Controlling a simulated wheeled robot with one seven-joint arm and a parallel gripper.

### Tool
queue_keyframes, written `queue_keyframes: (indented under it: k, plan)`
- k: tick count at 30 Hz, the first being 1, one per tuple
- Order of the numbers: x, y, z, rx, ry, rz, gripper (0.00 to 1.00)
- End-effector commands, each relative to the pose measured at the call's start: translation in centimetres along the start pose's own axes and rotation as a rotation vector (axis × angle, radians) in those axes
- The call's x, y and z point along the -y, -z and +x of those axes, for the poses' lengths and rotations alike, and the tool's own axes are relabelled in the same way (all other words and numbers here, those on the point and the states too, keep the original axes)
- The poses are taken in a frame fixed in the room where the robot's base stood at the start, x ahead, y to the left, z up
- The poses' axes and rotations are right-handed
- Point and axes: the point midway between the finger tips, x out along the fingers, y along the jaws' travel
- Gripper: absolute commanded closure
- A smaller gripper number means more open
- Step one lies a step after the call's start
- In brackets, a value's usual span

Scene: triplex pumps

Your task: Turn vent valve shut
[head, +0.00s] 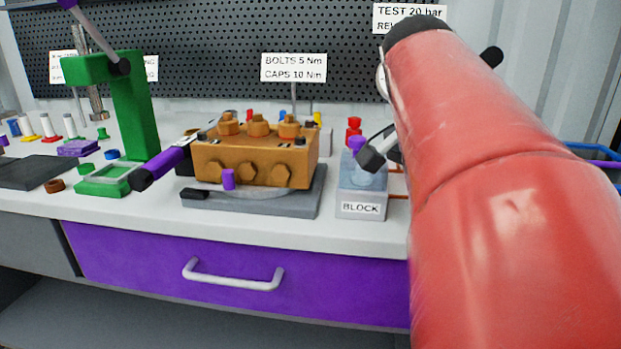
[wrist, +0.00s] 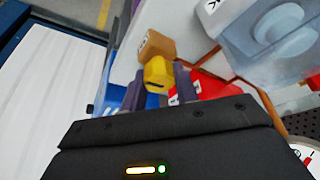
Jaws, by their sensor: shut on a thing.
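In the wrist view, the two dark fingers of my gripper (wrist: 158,88) sit on either side of a yellow knob (wrist: 157,71). The gripper is shut on it. The knob seems to be the vent valve's, but no label shows. An orange-brown block-shaped part (wrist: 155,45) is just beyond the knob. A red part (wrist: 207,87) lies to the right, behind the right finger, and a blue part shows low between the fingers. In the head view, my red arm hides the gripper and the knob.
A grey block (head: 361,207) labelled BLOCK stands left of my arm; its clear top (wrist: 275,40) is close by in the wrist view. A brown pump body (head: 255,158) sits on a grey plate. A green press (head: 130,105) stands farther left. A purple drawer (head: 240,275) is below.

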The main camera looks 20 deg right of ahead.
Motion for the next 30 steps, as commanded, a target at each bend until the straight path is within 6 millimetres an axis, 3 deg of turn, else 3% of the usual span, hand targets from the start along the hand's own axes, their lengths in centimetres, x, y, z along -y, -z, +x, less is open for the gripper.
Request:
queue_keyframes:
  k: [14, 15, 20, 30]
  plan:
    - [0.01, 0.01, -0.03, -0.001, -0.005, 0.015, 0.93]
    - [0.01, 0.01, -0.03, 0.0, -0.005, 0.015, 0.69]
    - [0.01, 0.01, -0.02, 0.0, -0.005, 0.014, 0.48]
    - [0.03, 0.04, -0.48, -0.001, -0.004, 0.014, 0.48]
